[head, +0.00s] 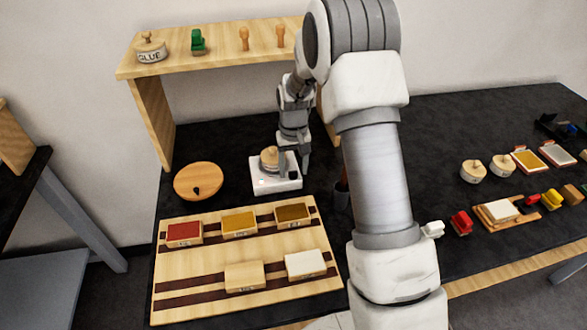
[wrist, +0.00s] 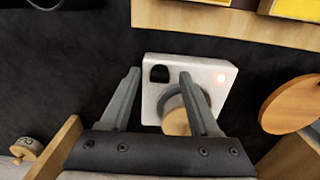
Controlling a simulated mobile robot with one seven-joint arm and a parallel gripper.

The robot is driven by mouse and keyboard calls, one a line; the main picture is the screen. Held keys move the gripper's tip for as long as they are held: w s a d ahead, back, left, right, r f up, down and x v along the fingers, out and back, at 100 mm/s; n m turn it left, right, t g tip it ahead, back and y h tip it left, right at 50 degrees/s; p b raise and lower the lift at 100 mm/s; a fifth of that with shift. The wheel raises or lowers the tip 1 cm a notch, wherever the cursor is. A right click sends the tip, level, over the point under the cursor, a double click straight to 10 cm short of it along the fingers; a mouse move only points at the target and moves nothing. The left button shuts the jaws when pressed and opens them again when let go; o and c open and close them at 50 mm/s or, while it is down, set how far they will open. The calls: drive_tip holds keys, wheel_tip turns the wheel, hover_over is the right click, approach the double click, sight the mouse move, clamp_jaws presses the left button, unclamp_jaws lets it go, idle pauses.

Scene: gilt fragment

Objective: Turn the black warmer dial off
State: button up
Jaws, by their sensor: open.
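The white warmer (head: 262,187) stands on the dark tabletop below the wooden shelf, and it also shows in the wrist view (wrist: 207,102). Its black dial (wrist: 158,74) is on the top near one corner; it also shows in the head view (head: 293,175). My gripper (wrist: 160,73) is open and empty, pointing down over the warmer. In the wrist view the dial appears between the fingertips. I cannot tell whether they touch it.
A round wooden board (head: 197,181) lies left of the warmer. In front is a wooden tray (head: 200,277) with several coloured pads and blocks. The shelf (head: 215,57) stands behind, holding a glue pot (head: 150,50) and stamps.

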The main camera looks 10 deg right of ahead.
drive_tip(key=shift+f, duration=0.25)
clamp_jaws()
